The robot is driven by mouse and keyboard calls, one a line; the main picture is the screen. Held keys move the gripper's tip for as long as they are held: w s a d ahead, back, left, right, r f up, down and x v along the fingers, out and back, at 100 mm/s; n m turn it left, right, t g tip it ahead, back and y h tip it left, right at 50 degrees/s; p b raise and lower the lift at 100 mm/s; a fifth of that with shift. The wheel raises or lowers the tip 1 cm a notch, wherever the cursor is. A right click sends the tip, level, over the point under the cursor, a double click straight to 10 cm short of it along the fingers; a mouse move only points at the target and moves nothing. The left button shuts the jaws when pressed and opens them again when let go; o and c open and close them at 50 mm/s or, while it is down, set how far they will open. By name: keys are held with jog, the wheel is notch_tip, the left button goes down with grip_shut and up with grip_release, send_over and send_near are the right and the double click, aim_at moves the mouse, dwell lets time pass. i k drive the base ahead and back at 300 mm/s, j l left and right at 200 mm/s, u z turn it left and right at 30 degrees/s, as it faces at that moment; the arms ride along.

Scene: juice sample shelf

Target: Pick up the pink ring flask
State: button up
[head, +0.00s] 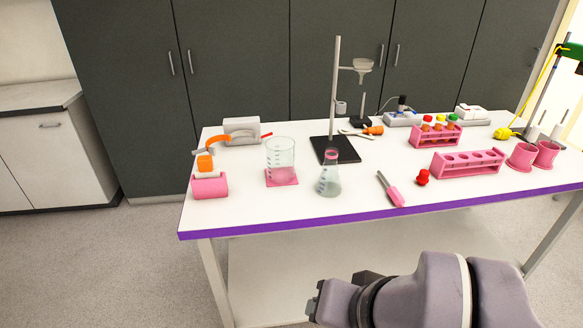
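The pink ring flask (329,184) is a clear conical flask with a pink ring around its neck. It stands upright on the white table, near the front edge and left of the middle, in the head view. My gripper (316,300) is low in the picture, in front of the table and apart from the flask. Its fingers point left and are seen from the side, so I cannot tell whether they are open or shut. Nothing shows in it.
A pink-handled tool (390,190) and pink racks (468,163) lie to the right. The purple table edge (300,228) is in front.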

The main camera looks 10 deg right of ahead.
aim_at(328, 185)
jog(key=i+j+z, duration=0.1)
jog(key=j, duration=0.2)
jog(key=i+j+z, duration=0.25)
jog(key=j, duration=0.3)
jog(key=i+j+z, duration=0.15)
jog(key=j, duration=0.2)
